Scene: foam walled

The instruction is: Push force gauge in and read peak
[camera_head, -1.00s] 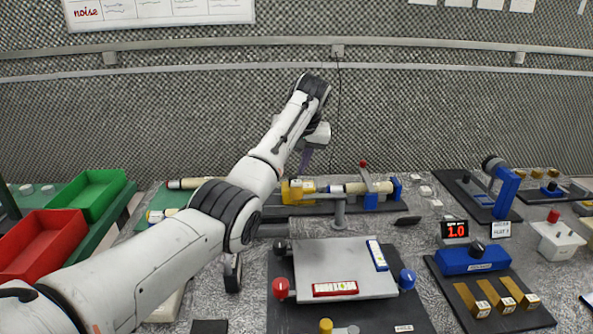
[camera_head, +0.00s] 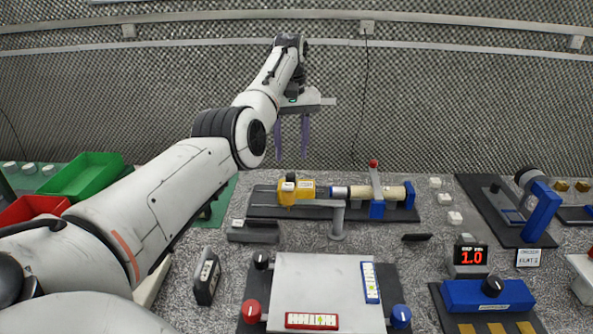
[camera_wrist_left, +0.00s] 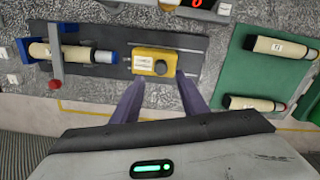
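The yellow force gauge (camera_head: 308,191) with a dark knob lies on a dark base plate (camera_head: 268,211), in line with a cream cylinder (camera_head: 393,192). The wrist view shows the gauge (camera_wrist_left: 146,62) just beyond the fingertips. The cylinder sits in a blue holder (camera_head: 410,195) under a clamp with a red knob (camera_head: 374,164). My left gripper (camera_head: 292,152) is open and empty, its purple fingers pointing down above and behind the gauge, apart from it. In the wrist view its fingers (camera_wrist_left: 158,88) are spread. A small display (camera_head: 470,257) shows 1.0 in red. My right gripper is not in view.
A grey plate (camera_head: 325,285) with red and blue knobs stands in front. A green bin (camera_head: 82,175) and red bin (camera_head: 34,206) are at left. Cream cylinders (camera_wrist_left: 280,47) lie on a green mat. A blue fixture (camera_head: 490,294) is at right.

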